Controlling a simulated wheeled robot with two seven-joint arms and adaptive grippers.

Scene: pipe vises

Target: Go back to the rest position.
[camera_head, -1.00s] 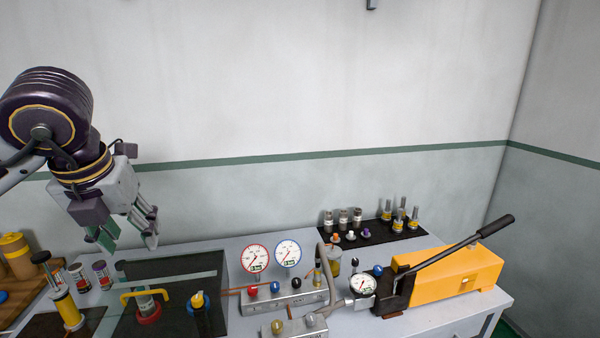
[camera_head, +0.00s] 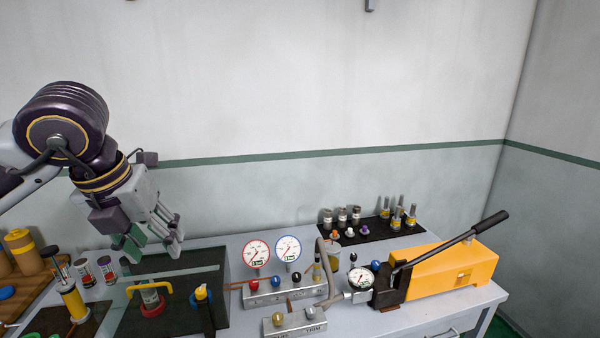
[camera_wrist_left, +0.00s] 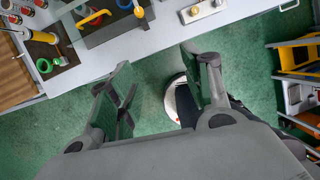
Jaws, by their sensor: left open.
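My right gripper is not in view.
Two gauges (camera_head: 256,253) stand mid-bench. A yellow hand pump (camera_head: 455,271) with a long raised lever is at the right. Air above the bench is clear.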

